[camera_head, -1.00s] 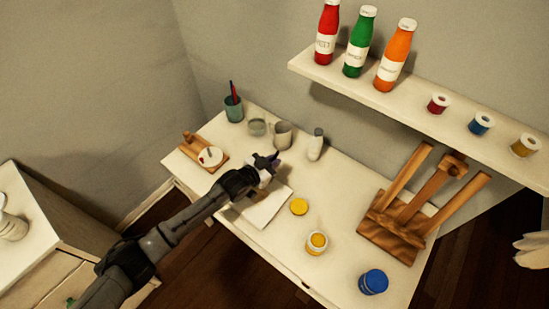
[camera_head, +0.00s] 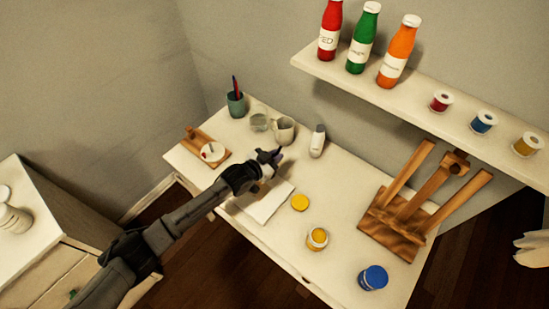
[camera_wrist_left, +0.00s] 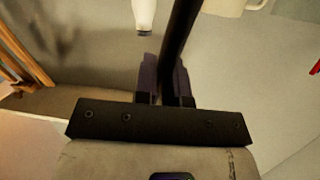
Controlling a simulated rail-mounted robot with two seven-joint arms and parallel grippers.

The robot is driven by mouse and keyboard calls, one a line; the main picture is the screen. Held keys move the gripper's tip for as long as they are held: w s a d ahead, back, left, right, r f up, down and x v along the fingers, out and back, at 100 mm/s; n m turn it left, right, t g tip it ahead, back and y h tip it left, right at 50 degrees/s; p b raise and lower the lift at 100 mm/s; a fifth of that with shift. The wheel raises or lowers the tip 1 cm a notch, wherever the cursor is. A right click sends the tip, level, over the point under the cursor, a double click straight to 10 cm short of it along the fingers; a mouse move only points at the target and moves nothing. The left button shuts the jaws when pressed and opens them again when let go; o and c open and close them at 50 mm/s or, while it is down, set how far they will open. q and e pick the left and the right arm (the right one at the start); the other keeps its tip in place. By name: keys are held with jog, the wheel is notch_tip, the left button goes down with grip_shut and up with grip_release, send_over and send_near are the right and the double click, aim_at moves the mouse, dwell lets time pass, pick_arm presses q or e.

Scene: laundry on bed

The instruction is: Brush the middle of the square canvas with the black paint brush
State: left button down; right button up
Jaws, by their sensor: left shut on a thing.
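The square canvas (camera_head: 266,203) lies flat and white on the table, partly hidden by my left arm. My left gripper (camera_head: 270,157) is over the table just beyond the canvas's far edge, between it and a mug. In the left wrist view, my left gripper (camera_wrist_left: 166,85) is shut on a dark, stick-like handle, which I take to be the black paint brush (camera_wrist_left: 182,30). The brush's tip is not visible, and I cannot tell whether it touches anything. My right gripper is not in view.
A mug (camera_head: 283,131), a glass (camera_head: 259,122), a white tube (camera_head: 317,141) and a brush cup (camera_head: 235,103) stand at the back. A yellow jar (camera_head: 317,239), its lid (camera_head: 300,202), a blue jar (camera_head: 373,278) and an easel (camera_head: 408,215) are to the right.

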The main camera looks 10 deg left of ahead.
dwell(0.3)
pick_arm(q)
notch_tip(320, 180, up, 7)
jog(key=p, duration=0.6)
jog(key=shift+w, duration=0.1)
dwell(0.5)
dwell(0.3)
